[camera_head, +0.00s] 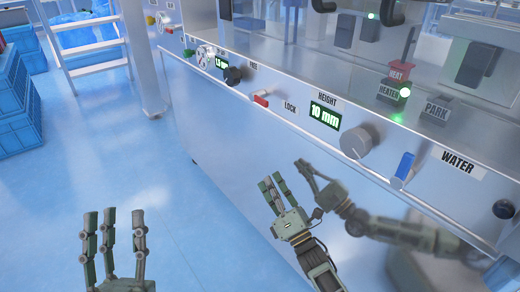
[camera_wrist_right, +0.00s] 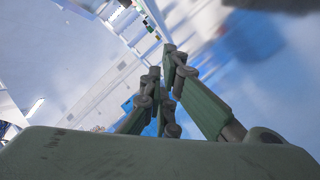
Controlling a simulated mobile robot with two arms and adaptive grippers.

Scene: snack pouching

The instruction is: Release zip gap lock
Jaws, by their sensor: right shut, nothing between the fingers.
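The lock lever, with a red handle (camera_head: 261,99), sits on the slanted steel panel left of the LOCK label (camera_head: 290,107). A black knob (camera_head: 232,76) and a small green display (camera_head: 220,62) reading about 1.5 mm are just up-left of it. My right gripper (camera_head: 270,185) is shut and empty, below the panel in front of the machine's steel side, apart from the lever. In the right wrist view its fingers (camera_wrist_right: 165,85) have nothing between them. My left gripper (camera_head: 113,222) is open and empty at the lower left, over the floor.
The HEIGHT display (camera_head: 325,115) reads 10 mm, with a grey knob (camera_head: 357,142) beside it. A blue WATER lever (camera_head: 403,167) is further right. The panel's front edge overhangs the side. Blue crates (camera_head: 16,100) and a white stepladder (camera_head: 90,35) stand back left; the floor between is clear.

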